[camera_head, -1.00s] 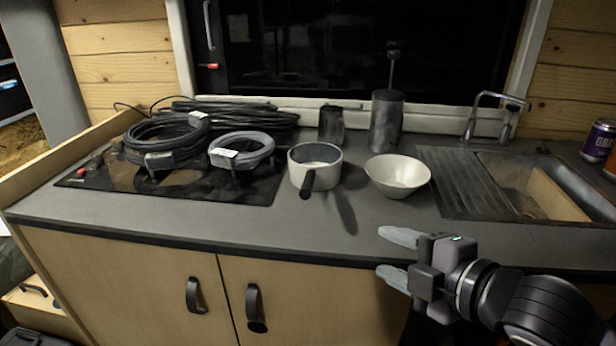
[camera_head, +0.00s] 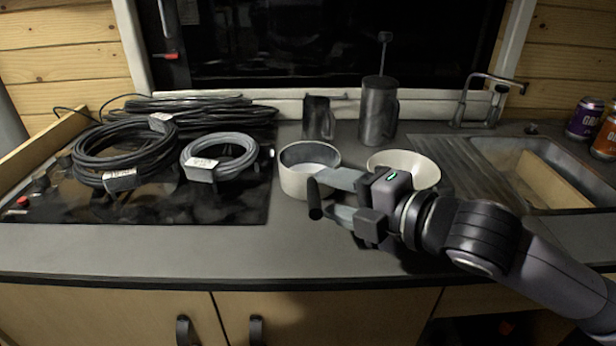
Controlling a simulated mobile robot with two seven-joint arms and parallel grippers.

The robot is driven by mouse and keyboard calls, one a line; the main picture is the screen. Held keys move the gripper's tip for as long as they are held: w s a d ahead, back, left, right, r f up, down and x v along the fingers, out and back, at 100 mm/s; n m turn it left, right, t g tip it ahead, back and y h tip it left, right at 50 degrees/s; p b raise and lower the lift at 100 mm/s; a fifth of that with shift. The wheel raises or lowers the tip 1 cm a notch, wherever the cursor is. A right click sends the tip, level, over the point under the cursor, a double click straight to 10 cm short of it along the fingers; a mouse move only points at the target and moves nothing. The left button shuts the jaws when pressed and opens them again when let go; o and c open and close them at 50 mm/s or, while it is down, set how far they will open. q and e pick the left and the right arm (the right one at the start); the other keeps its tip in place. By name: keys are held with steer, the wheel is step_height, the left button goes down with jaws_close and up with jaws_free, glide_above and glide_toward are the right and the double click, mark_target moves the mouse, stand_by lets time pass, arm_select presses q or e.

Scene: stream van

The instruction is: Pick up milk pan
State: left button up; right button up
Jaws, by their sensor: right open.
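The milk pan (camera_head: 297,180) is a small white pot with a dark rim, standing upright on the grey counter right of the hob. Its dark handle (camera_head: 314,200) points toward me. My right gripper (camera_head: 328,195) is open, with its two pale fingers pointing left at the handle. The fingertips are close around the handle, one on the far side and one on the near side. I cannot tell whether they touch it. Part of the pan's right side is behind the upper finger. My left gripper is not in view.
A white bowl (camera_head: 408,163) stands behind my right gripper, partly hidden. Coiled cables (camera_head: 125,158) lie on the black hob (camera_head: 200,205). A dark mug (camera_head: 318,118) and a metal press (camera_head: 378,112) stand at the back. A sink (camera_head: 550,170) and cans (camera_head: 584,119) are at right. The front counter is clear.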

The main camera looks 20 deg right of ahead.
mark_target(312, 184)
steer(key=shift+x, duration=2.7)
steer(key=shift+f, duration=0.1)
jaws_close()
